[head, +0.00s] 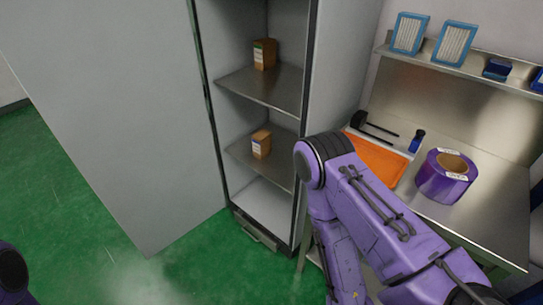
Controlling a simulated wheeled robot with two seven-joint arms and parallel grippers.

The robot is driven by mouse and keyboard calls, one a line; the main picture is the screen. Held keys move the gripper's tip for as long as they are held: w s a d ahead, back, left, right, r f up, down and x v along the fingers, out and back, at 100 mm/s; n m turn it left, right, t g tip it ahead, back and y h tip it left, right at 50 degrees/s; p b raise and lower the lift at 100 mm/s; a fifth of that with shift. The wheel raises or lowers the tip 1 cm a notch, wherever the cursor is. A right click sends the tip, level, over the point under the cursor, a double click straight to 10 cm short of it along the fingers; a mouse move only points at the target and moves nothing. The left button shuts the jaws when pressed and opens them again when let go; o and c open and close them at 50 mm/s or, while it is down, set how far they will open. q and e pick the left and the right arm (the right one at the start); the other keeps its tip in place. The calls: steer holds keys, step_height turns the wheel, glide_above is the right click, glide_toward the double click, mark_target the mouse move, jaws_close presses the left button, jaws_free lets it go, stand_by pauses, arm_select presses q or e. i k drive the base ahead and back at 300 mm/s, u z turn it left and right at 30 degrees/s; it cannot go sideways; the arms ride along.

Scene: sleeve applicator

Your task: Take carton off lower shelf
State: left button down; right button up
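An open cabinet (310,100) stands in the middle of the head view. A small brown carton (261,144) with a white label sits upright on its lower shelf (240,152). A second brown carton (265,54), with a green and white label, sits on the upper shelf (262,90). My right arm reaches in from the lower right, with its bent joint in front of the cabinet's right side. Its gripper is out of the picture. Only a small piece of my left arm shows at the lower left edge, and its gripper is also out of the picture.
The cabinet door (110,110) stands wide open to the left. A steel bench (490,215) at right holds an orange mat (378,160), a purple tape roll (447,178) and a blue bottle (417,141). Blue-framed filters (455,44) stand on the wall shelf. Green floor before the cabinet is clear.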

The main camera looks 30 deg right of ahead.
mark_target(262, 141)
steer(key=z, duration=0.8)
steer(key=i, duration=0.95)
steer(key=k, duration=0.5)
steer(key=u, duration=1.35)
steer(key=i, duration=0.65)
steer(key=z, duration=2.65)
